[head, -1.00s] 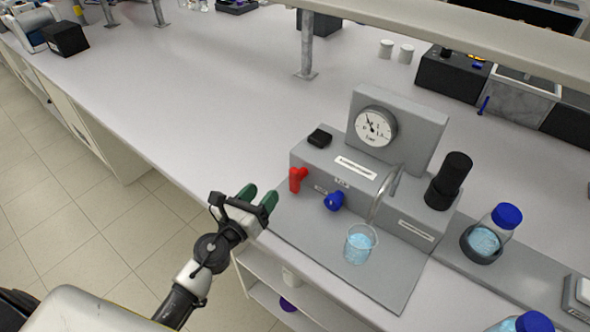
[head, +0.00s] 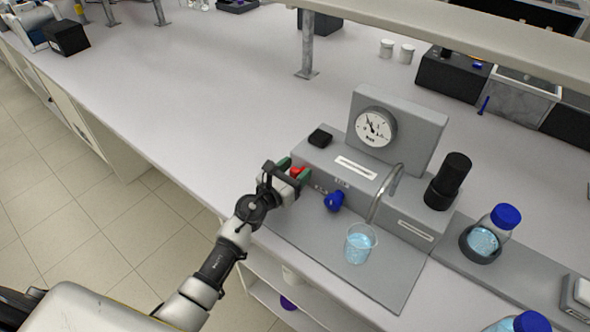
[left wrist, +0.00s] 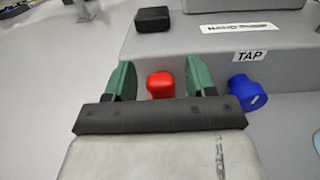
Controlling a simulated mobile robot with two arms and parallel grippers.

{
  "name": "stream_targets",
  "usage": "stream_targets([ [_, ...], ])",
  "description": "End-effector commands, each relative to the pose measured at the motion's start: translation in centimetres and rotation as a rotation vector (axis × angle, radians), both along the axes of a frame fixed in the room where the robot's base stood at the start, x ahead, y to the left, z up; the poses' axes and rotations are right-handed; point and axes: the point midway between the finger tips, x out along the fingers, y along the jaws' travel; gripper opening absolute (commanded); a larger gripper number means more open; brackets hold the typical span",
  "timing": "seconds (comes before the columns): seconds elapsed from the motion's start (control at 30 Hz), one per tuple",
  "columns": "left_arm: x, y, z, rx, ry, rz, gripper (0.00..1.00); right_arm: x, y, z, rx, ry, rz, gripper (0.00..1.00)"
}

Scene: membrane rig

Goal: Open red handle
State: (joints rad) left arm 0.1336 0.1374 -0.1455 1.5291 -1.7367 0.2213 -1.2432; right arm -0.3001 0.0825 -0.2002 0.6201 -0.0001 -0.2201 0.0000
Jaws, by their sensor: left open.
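The red handle (head: 297,172) is on the front of the grey rig (head: 413,220), at its left end. In the left wrist view the red handle (left wrist: 160,85) shows between my two green fingers, with a gap visible on each side. My left gripper (head: 291,171) is open around the handle and hides part of it in the head view. In the left wrist view my gripper (left wrist: 155,80) partly frames the handle's lower end. My right gripper is not in view.
A blue knob (head: 334,201) marked TAP sits just right of the red handle. A beaker of blue liquid (head: 359,244) stands under the curved spout. A black block (head: 320,138) lies on the rig's top.

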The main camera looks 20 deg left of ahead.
Motion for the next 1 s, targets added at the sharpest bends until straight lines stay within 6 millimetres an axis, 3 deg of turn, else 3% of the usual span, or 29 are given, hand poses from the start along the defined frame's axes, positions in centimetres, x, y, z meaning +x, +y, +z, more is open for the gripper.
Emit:
stream_targets([
  [0.27,0.13,-0.06,-0.02,0.0,0.001,0.0,0.55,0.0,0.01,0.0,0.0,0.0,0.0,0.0],
  [0.6,0.1,-0.04,-0.02,0.0,0.0,0.0,0.06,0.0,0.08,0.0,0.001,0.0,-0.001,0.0],
  [1.0,0.22,0.32,-0.02,-0.082,0.032,0.001,0.06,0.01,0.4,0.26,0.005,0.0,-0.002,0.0],
])
